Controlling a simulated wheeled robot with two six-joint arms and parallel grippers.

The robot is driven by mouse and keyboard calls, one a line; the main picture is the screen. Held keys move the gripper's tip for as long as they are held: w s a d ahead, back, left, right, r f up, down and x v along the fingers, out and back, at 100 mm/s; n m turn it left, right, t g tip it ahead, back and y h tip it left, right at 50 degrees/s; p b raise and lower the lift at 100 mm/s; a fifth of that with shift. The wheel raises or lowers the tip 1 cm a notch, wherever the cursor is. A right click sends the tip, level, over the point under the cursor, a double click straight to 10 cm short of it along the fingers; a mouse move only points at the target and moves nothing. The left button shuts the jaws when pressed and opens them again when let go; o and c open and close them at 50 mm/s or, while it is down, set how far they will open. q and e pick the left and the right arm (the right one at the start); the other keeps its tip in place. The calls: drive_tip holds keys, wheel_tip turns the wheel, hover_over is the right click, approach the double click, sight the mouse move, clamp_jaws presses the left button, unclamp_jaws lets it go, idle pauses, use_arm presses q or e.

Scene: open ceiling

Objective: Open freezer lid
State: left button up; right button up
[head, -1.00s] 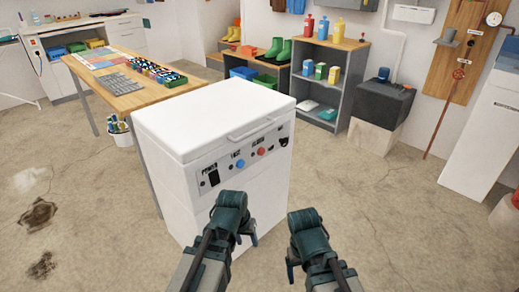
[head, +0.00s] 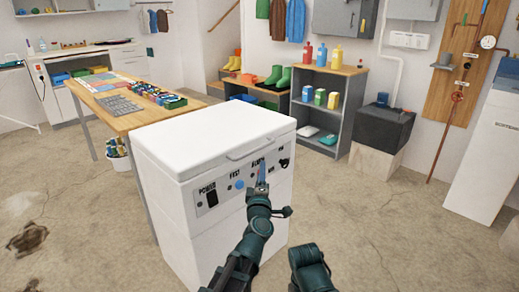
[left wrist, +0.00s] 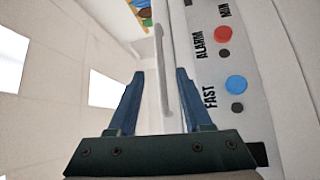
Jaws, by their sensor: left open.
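The white chest freezer (head: 183,226) stands in front of me with its lid (head: 205,137) lying shut. A pale bar handle (head: 240,153) runs along the lid's front edge, above the control panel. My left gripper (head: 262,178) is raised before the panel, just below the handle, and hides part of the panel. In the left wrist view the left gripper (left wrist: 159,80) is open, and the handle (left wrist: 162,75) shows between its two blue fingers. I cannot tell if they touch it. My right gripper (head: 310,262) is low, right of the freezer; its fingers are not clear.
A wooden table (head: 118,120) with small goods stands close behind the freezer on the left. Grey shelves (head: 345,115) and a dark box (head: 382,125) stand along the back wall. The concrete floor (head: 400,230) to the right is free.

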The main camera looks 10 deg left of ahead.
sight(260, 148)
use_arm(q)
drive_tip(key=shift+n+y, duration=0.4)
drive_tip(key=w, duration=0.4)
drive_tip(key=w+a+r+p, duration=0.1)
drive_tip(key=w, duration=0.4)
drive_tip(key=w+a+r, duration=0.1)
drive_tip(key=w, duration=0.3)
drive_tip(key=shift+w+a+p, duration=0.2)
drive_tip(key=shift+w+p, duration=0.05)
drive_tip(key=shift+p, duration=0.15)
clamp_jaws()
idle(0.7)
